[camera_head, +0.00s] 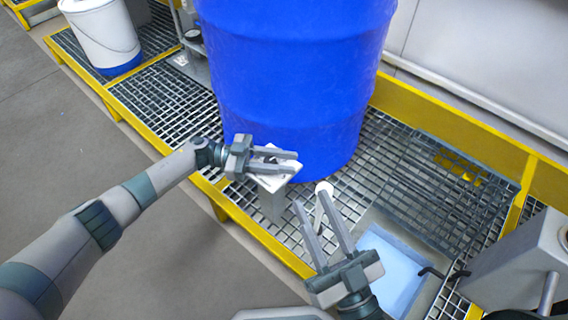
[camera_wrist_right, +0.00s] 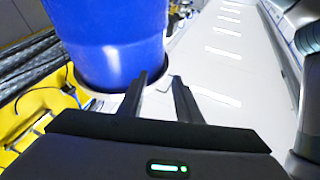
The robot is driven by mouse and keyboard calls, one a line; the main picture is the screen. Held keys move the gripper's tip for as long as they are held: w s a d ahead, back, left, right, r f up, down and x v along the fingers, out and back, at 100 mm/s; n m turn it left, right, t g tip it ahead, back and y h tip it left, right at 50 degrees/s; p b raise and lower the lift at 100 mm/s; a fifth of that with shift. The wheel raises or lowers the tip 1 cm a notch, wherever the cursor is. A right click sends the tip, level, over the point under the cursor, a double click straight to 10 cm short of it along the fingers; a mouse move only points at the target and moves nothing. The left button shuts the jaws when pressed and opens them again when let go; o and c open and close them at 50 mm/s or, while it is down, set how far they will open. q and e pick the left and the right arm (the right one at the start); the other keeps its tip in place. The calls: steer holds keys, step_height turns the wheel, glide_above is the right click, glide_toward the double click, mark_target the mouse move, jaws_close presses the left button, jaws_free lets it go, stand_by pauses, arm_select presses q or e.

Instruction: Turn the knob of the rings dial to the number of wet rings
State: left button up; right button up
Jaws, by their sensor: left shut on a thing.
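The rings dial (camera_head: 272,184) is a small pale tilted plate on a grey post in front of the blue drum. My left gripper (camera_head: 296,162) lies across it, shut on the dark knob (camera_head: 271,159), which shows only partly between the fingers. The dial's numbers and pointer cannot be read. My right gripper (camera_head: 311,198) is open, its fingers apart, to the lower right of the dial. The right fingers also show in the right wrist view (camera_wrist_right: 158,88), with nothing seen between them. No wet rings can be made out.
The large blue drum (camera_head: 290,75) stands on the grating (camera_head: 395,165) behind the dial. A white bucket (camera_head: 100,35) stands at the upper left. A small white round piece (camera_head: 324,187) is by the right fingertips. A pale blue-lit tray (camera_head: 392,270) and a grey box (camera_head: 520,265) are at the lower right.

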arm_select(q)
steer(key=shift+s+f+m+g+b, duration=0.1)
steer(key=shift+m+g+b, duration=0.3)
steer(key=shift+g+b, duration=0.2)
steer(key=shift+s+g, duration=0.1)
steer(key=shift+g, duration=0.2)
arm_select(e)
steer(key=shift+s+d+r+t+y, duration=0.15)
steer(key=shift+s+d+r+t, duration=0.1)
steer(key=shift+r+t, duration=0.45)
steer(key=shift+s+d+r+t+y, duration=0.1)
steer(key=shift+s+d+r+t, duration=0.25)
steer(key=shift+r, duration=0.65)
steer(key=shift+s+d+r+t+y, duration=0.1)
steer(key=shift+d+r+t+y, duration=0.05)
steer(key=shift+r+t, duration=0.6)
steer(key=shift+r, duration=0.1)
arm_select(q)
steer(key=o, duration=1)
steer(key=shift+o, duration=0.2)
